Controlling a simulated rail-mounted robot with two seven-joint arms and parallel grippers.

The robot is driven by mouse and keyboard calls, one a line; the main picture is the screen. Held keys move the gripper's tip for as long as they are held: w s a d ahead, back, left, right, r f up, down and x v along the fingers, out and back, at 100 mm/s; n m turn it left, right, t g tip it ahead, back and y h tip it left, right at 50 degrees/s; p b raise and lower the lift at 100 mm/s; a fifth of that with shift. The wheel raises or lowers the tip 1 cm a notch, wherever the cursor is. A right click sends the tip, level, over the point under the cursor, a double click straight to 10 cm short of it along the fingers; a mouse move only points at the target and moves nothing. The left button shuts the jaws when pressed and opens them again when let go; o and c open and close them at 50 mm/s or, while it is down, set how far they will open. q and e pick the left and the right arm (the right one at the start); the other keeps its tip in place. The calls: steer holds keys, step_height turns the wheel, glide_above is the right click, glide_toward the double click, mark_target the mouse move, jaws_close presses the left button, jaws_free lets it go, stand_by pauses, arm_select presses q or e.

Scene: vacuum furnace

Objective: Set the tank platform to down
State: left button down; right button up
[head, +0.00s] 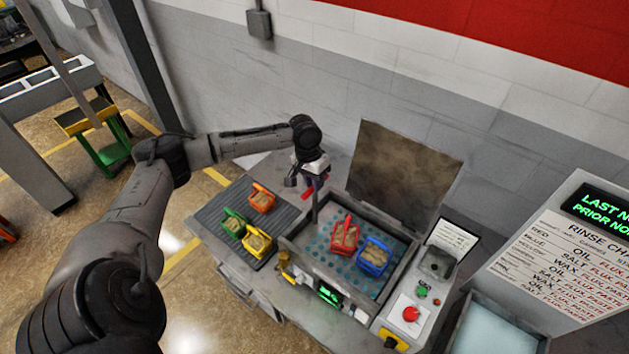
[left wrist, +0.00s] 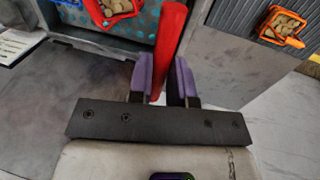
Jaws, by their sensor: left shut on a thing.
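The tank (head: 300,262) is an open grey box on the bench. Its platform (head: 323,240) is a grey plate with teal holes, bearing a red basket (head: 345,236) and a blue basket (head: 373,258). A lever with a red handle (head: 307,194) stands at the tank's back left corner. My left gripper (head: 313,180) is shut on the red handle. In the left wrist view the handle (left wrist: 169,45) runs between the purple-padded fingers of this gripper (left wrist: 163,82). My right gripper is not in view.
A ribbed mat (head: 213,216) left of the tank holds orange, green and yellow baskets. A raised lid (head: 400,172) stands behind the tank. A control panel with a red button (head: 411,314) is at right. A rinse chart sign (head: 570,255) stands further right.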

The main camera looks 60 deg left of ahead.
mark_target(314, 204)
arm_select(q)
step_height(314, 204, down, 10)
steer(key=shift+f+p, duration=0.1)
steer(key=shift+p, duration=0.2)
steer(key=shift+s+a+f, duration=0.1)
steer(key=shift+f, duration=0.35)
steer(key=c, duration=1.4)
jaws_free()
steer(key=o, duration=0.3)
steer(key=shift+r, duration=0.1)
steer(key=shift+o, duration=0.2)
step_height(314, 204, up, 14)
steer(key=a+b, duration=0.2)
steer(key=shift+s+a+f, duration=0.2)
steer(key=shift+s, duration=0.25)
